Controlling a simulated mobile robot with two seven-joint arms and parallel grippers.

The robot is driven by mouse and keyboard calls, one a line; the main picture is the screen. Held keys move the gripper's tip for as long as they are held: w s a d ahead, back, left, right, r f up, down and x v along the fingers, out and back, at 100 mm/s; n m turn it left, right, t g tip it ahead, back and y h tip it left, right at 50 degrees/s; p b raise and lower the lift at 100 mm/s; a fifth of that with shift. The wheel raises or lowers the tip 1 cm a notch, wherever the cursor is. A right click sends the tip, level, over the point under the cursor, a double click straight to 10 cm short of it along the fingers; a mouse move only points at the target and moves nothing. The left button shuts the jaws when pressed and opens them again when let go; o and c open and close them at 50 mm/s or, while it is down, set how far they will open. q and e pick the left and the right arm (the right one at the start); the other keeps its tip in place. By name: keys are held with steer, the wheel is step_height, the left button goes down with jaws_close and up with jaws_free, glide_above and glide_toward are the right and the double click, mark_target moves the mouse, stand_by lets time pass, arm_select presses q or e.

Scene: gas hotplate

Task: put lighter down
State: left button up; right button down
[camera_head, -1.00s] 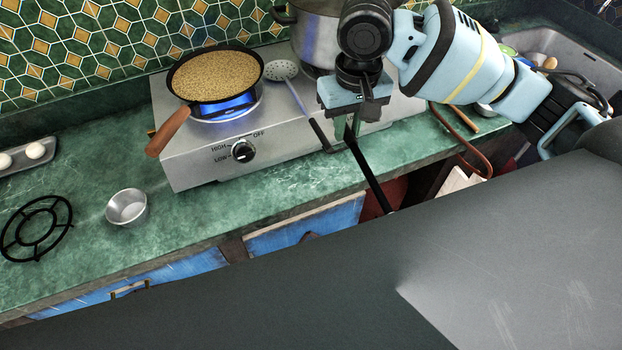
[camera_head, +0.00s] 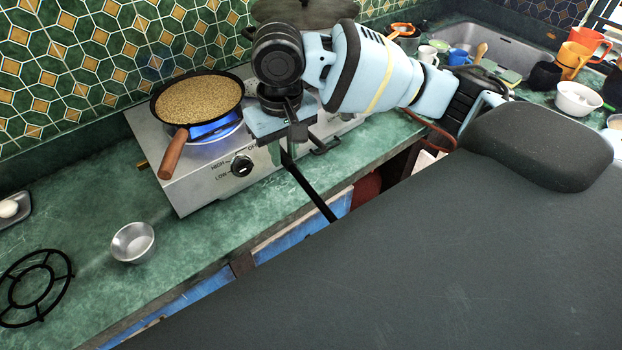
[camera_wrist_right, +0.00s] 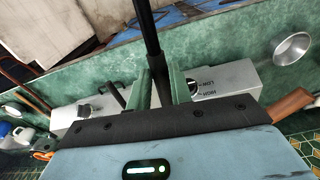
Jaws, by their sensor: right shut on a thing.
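The lighter (camera_head: 314,193) is a long thin black rod. In the head view it slants down to the right from my right gripper (camera_head: 289,152), past the counter's front edge. My right gripper is shut on it and is in front of the hotplate (camera_head: 205,190), right of the knob (camera_head: 242,166). In the right wrist view the lighter (camera_wrist_right: 147,30) stands up from between the green fingers (camera_wrist_right: 161,88). The held end is partly hidden by the fingers. My left gripper is not in view.
A pan (camera_head: 199,99) with a brown handle sits over a blue flame on the left burner. A small metal bowl (camera_head: 133,242) and a black burner grate (camera_head: 36,288) are on the green counter (camera_head: 90,205) at left. Counter between bowl and hotplate is clear. A sink (camera_head: 510,58) is behind right.

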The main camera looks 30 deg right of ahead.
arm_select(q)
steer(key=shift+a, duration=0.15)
arm_select(e)
steer(key=shift+a, duration=0.15)
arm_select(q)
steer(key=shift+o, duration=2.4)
arm_select(e)
steer(key=shift+s+f, duration=0.1)
steer(key=shift+f, duration=0.15)
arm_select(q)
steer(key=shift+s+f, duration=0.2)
arm_select(e)
steer(key=s+d+f+n, duration=0.4)
steer(key=d+f+n, duration=0.1)
steer(key=n, duration=0.4)
steer(key=s+d+f+n, duration=0.5)
steer(key=f+n, duration=0.3)
steer(key=n, duration=0.2)
steer(key=shift+g, duration=0.3)
